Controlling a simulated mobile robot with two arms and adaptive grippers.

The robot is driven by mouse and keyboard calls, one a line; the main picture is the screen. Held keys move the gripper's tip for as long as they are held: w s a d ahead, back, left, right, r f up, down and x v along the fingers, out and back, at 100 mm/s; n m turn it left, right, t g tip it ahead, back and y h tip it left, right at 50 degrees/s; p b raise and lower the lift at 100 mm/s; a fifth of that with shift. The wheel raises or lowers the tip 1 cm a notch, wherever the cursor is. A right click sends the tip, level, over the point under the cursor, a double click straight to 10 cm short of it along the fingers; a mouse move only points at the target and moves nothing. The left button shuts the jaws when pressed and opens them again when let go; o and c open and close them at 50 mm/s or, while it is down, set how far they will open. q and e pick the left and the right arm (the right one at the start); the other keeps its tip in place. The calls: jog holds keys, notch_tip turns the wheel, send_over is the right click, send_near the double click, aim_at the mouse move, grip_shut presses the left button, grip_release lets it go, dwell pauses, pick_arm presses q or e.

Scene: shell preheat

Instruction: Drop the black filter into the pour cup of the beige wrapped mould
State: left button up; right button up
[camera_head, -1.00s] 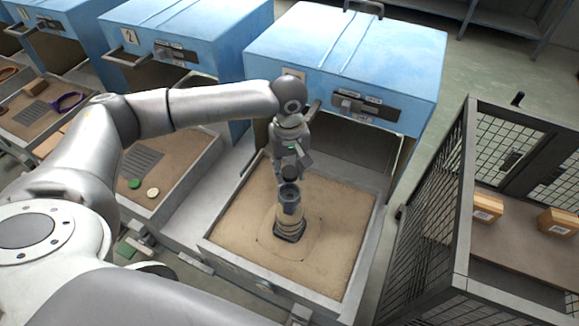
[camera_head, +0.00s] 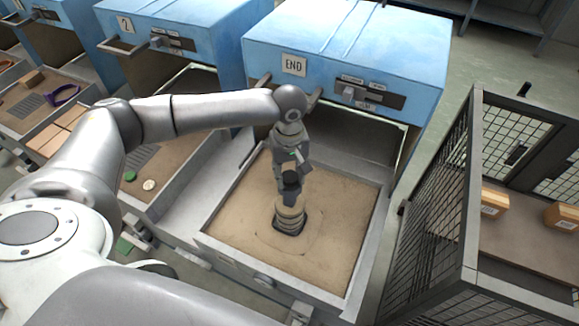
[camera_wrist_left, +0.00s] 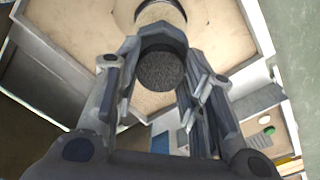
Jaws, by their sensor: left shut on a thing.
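The beige wrapped mould (camera_head: 290,215) stands upright in the sand of the open drawer marked END, its grey pour cup (camera_head: 290,197) on top. My left gripper (camera_head: 291,173) is over the cup, with its fingers shut on the black filter (camera_head: 291,178). In the left wrist view the filter (camera_wrist_left: 161,69) is a dark, rough disc between the fingers, overlapping the cup's rim (camera_wrist_left: 162,38). The mould's beige body (camera_wrist_left: 160,12) shows beyond. I cannot tell whether the filter touches the cup. My right gripper is not in view.
The sand drawer (camera_head: 367,235) has raised metal walls around the mould. A wire mesh cage (camera_head: 430,215) with orange boxes (camera_head: 494,202) stands at the right. A neighbouring drawer at the left holds a green disc (camera_head: 130,176) and a pale disc (camera_head: 149,185).

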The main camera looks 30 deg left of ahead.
pick_arm(q)
jog(key=shift+f, duration=0.25)
jog(key=shift+r+p, duration=0.1)
jog(key=shift+p, duration=0.35)
jog(key=shift+p, duration=0.3)
dwell(0.3)
jog(key=o, duration=0.8)
